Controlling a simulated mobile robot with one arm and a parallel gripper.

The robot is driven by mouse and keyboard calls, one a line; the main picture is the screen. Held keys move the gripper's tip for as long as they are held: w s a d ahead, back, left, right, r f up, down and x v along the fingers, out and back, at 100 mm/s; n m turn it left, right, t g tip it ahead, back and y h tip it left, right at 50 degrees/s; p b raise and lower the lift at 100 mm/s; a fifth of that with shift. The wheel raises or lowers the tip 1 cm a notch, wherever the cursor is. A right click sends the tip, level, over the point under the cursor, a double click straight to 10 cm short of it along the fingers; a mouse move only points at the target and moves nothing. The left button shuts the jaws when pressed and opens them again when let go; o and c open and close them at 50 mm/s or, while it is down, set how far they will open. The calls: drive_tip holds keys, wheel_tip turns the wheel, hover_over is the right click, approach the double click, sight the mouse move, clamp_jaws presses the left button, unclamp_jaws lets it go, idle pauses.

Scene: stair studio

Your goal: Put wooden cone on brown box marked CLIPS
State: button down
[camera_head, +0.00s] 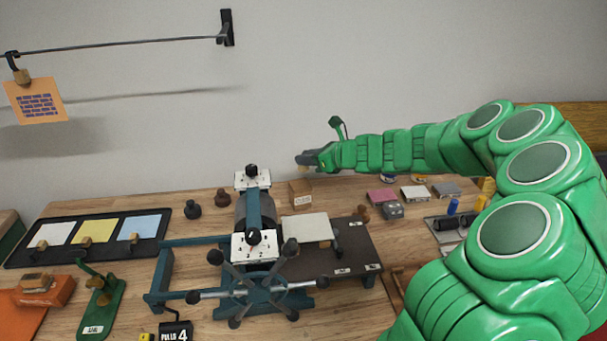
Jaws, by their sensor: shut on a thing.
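My green arm reaches in from the right, and my gripper (308,159) is above the back of the bench, near the wall. It is shut on a small tan thing (304,168), which looks like the wooden cone. Only a little of it shows below the jaws, so its shape and tilt are hard to tell. The brown box (300,189) with a small white label stands on the bench below my gripper, with a visible gap between them. The label is too small to read surely as CLIPS.
A blue-green press (257,215) with a spoked wheel (258,284) stands left and in front of the box. A dark board with a pale sheet (307,227) lies in front. Two dark knobs (221,197) are farther left. Small blocks (382,195) stand right, under my arm.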

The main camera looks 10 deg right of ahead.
drive_tip(key=w+f, duration=0.5)
drive_tip(key=f, duration=0.1)
drive_tip(key=shift+w+a+f, duration=0.1)
drive_tip(key=shift+w+a, duration=0.05)
drive_tip(key=shift+w, duration=0.25)
drive_tip(key=shift+f, duration=1.55)
drive_tip(key=c, duration=1)
unclamp_jaws()
drive_tip(key=shift+f, duration=0.15)
drive_tip(key=shift+r, duration=0.2)
drive_tip(key=shift+v, duration=5.95)
drive_tip(key=shift+f, duration=0.15)
